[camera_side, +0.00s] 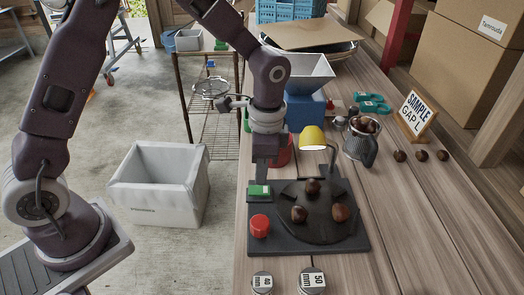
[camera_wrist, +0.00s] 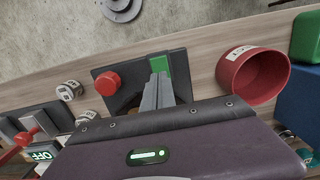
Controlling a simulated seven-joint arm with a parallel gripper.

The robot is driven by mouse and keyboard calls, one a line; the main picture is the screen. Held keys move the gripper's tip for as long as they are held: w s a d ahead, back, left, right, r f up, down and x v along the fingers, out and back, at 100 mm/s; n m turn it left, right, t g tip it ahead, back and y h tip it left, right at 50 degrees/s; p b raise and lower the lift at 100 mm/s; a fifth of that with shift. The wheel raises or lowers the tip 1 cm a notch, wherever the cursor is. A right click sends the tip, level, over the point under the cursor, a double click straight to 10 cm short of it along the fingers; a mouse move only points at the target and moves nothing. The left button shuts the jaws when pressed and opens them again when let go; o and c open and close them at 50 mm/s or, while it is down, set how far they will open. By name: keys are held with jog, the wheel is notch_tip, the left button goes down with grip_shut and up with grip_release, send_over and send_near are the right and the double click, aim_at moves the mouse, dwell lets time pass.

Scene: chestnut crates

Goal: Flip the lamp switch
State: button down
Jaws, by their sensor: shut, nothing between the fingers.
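A dark base plate (camera_side: 352,243) carries a yellow lamp (camera_side: 312,137), a round black disc with three chestnuts, a green rocker-like piece (camera_side: 259,190) and a red round knob (camera_side: 259,225). The green piece looks like the lamp switch. My gripper (camera_side: 264,176) points down just above and behind it in the side view, shut and empty. In the wrist view my shut fingers (camera_wrist: 158,78) overlap the green piece (camera_wrist: 163,66), with the red knob (camera_wrist: 106,82) to their left. I cannot tell whether the fingertips touch the green piece. The lamp is hidden in the wrist view.
A red cup (camera_wrist: 250,75) stands close to the right in the wrist view. A grey jug (camera_side: 360,142) of chestnuts and a sample sign (camera_side: 415,114) stand right of the plate. Two labelled cylinders (camera_side: 262,283) sit in front. An OFF label (camera_wrist: 42,155) shows at lower left.

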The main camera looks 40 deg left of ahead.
aim_at(253, 190)
notch_tip(253, 190, up, 11)
jog(key=shift+w+d+r, duration=0.2)
jog(key=f, duration=0.4)
jog(key=s+a+f, duration=0.1)
jog(key=f, duration=0.9)
jog(key=shift+s+a, duration=0.25)
jog(key=shift+a, duration=0.05)
